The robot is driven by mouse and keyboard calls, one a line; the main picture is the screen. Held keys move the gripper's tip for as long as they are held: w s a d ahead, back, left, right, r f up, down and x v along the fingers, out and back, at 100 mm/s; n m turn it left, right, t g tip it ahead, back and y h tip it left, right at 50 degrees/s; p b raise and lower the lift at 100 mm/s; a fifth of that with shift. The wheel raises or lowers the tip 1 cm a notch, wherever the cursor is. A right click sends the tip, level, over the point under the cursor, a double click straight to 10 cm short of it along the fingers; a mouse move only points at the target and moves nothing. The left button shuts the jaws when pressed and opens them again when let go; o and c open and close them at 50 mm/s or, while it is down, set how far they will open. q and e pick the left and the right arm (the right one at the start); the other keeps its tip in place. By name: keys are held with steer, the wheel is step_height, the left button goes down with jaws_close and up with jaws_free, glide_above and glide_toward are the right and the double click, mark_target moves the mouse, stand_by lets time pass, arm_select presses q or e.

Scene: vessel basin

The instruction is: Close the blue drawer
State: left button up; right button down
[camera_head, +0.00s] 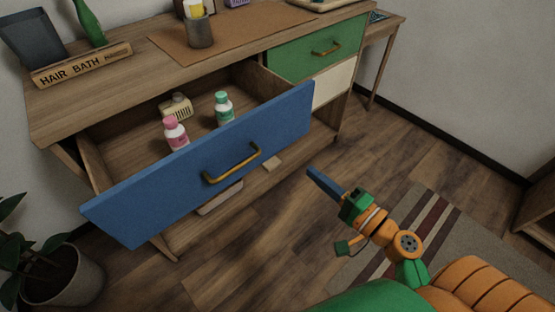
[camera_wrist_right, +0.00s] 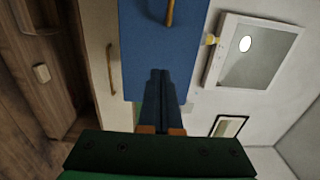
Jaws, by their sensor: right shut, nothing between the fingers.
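The blue drawer (camera_head: 205,170) is pulled far out of the wooden cabinet, with a brass handle (camera_head: 232,164) on its front. Inside it stand a pink-capped bottle (camera_head: 175,133), a green-capped bottle (camera_head: 223,109) and a cream ribbed item (camera_head: 176,107). My right gripper (camera_head: 314,174) is shut and empty, to the right of the drawer front and apart from it in the head view. In the right wrist view the blue drawer front (camera_wrist_right: 152,45) is ahead of the shut fingers (camera_wrist_right: 159,74), and whether they touch it cannot be told. My left gripper is out of view.
A green drawer (camera_head: 295,52) and a cream drawer (camera_head: 334,84) are shut at the right of the cabinet. A "HAIR BATH" box (camera_head: 83,66), a green bottle and a cup (camera_head: 198,32) stand on top. A potted plant (camera_head: 55,280) is at lower left.

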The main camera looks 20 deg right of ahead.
mark_target(268, 136)
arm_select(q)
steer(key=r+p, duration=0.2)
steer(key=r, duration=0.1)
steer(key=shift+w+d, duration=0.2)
arm_select(e)
steer(key=x, duration=1.3)
steer(key=shift+w, duration=0.25)
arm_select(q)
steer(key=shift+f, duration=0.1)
arm_select(e)
steer(key=shift+w, duration=0.1)
